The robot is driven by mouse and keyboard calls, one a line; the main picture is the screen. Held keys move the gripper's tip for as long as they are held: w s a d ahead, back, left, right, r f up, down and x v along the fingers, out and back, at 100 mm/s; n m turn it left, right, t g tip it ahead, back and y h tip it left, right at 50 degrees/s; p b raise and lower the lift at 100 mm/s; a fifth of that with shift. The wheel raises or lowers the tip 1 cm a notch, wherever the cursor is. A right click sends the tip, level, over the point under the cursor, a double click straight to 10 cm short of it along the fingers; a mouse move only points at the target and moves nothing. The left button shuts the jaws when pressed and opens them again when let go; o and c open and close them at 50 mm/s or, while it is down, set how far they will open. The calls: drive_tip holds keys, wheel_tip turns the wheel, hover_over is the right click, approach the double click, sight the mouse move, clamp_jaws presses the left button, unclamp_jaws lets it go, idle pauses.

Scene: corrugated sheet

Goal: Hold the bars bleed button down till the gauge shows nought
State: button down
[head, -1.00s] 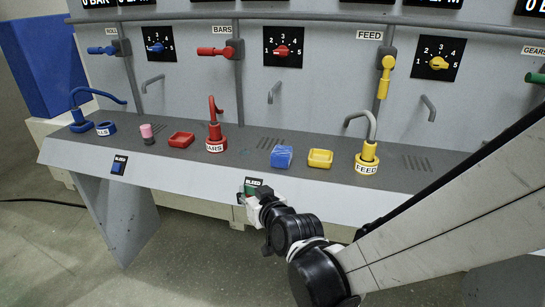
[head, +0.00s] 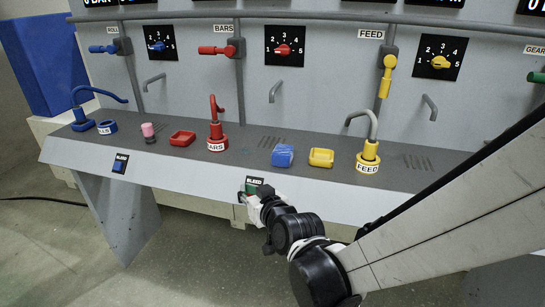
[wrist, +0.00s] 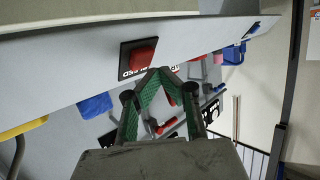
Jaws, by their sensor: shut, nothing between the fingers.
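The bars bleed button (wrist: 143,55) is a red block on a black plate on the bench's sloping front, seen in the wrist view. In the head view, my gripper (head: 251,191) is at the BLEED label (head: 254,181) below the bars station and hides the button. In the wrist view, my gripper (wrist: 158,72) has its green-padded fingers closed to a point, empty, beside the button's plate. I cannot tell whether the tips touch the button, which looks raised. The bars gauge is cut off at the head view's top edge, so its reading is not visible.
Another bleed button (head: 118,165), blue, is at left. The floor in front is clear.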

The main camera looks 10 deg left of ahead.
drive_tip(key=shift+f, duration=0.1)
drive_tip(key=shift+w+f+b, duration=0.25)
drive_tip(key=shift+w+b, duration=0.05)
drive_tip(key=shift+b, duration=0.1)
drive_tip(key=shift+w+d+f+b, duration=0.1)
drive_tip(key=shift+w+f+b, duration=0.15)
drive_tip(key=shift+w+b, duration=0.05)
idle(0.9)
idle(1.4)
drive_tip(key=shift+s+r+p, duration=0.4)
drive_tip(key=shift+s+r, duration=0.2)
drive_tip(key=s+r+p, duration=0.2)
drive_tip(key=s+r, duration=0.1)
drive_tip(key=shift+s+a+r+p, duration=0.25)
drive_tip(key=shift+a+p, duration=0.1)
drive_tip(key=shift+p, duration=0.05)
idle(0.3)
